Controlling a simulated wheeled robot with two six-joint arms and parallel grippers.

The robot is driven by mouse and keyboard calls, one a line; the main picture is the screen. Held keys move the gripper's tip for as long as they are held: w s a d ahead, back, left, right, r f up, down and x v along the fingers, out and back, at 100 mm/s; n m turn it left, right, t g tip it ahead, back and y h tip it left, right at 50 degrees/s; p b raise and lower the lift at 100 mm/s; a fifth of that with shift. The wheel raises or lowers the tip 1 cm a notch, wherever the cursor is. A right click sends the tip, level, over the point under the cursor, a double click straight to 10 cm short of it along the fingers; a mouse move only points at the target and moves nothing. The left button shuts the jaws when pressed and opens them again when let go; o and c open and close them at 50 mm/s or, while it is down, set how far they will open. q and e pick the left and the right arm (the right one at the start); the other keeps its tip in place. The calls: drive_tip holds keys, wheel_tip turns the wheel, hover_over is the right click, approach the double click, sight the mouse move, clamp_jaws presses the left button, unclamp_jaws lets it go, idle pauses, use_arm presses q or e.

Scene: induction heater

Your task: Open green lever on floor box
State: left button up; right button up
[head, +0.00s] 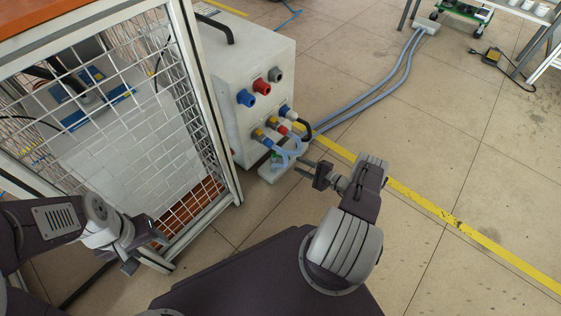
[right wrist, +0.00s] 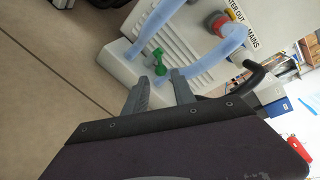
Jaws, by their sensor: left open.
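The floor box (head: 232,95) is a white cabinet with coloured connectors on its front. The small green lever (head: 276,157) is low at its front corner, beside light-blue hoses. In the right wrist view the green lever (right wrist: 157,62) stands on a white ledge between two hoses. My right gripper (head: 300,168) is open and empty. Its two fingers (right wrist: 160,90) point at the lever, just short of it, with a gap between them. My left gripper (head: 145,250) is open by the mesh cage, away from the lever.
A metal mesh cage (head: 238,190) stands left of the box. Light-blue hoses (head: 375,93) run across the floor to the back right. A yellow line (head: 410,195) crosses the tiled floor.

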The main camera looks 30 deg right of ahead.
sight(288, 160)
drive_tip(key=b+x, duration=0.2)
drive_tip(key=x, duration=0.2)
drive_tip(key=b+x, duration=0.3)
drive_tip(key=x, duration=0.1)
drive_tip(key=shift+a+f, duration=0.1)
drive_tip(key=shift+f, duration=0.15)
drive_tip(key=shift+w+a, duration=0.15)
drive_tip(key=shift+w, duration=0.3)
drive_tip(key=shift+r, duration=0.15)
clamp_jaws()
idle(0.5)
